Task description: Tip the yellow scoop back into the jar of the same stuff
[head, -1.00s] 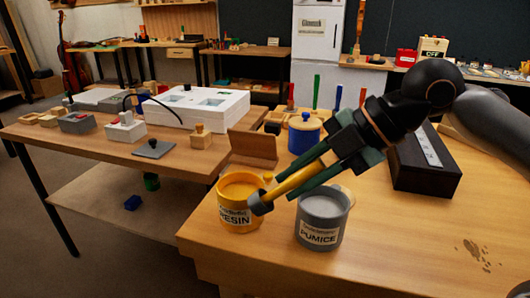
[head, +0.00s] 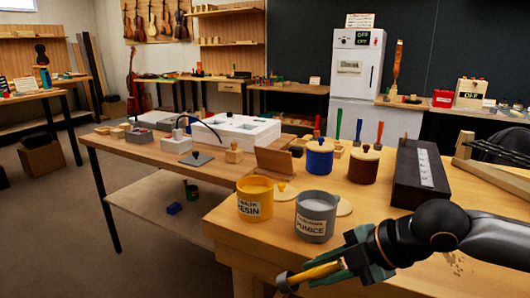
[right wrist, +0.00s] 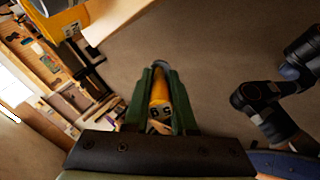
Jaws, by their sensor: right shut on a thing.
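My right gripper (head: 340,268) is shut on the yellow scoop (head: 318,271), low in front of the jars and apart from both. The scoop's dark-rimmed end points left; what it holds cannot be seen. In the right wrist view the scoop (right wrist: 160,97) lies between the green fingers, bearing a dark marking. My left gripper is not in view.
Wooden lids lie behind the resin jar (head: 285,191) and beside the pumice jar (head: 343,206). Behind stand a blue jar (head: 319,160), a brown jar (head: 363,168) and a wooden stand (head: 275,163). A black box (head: 420,178) is at right. Bare bench lies right of the jars.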

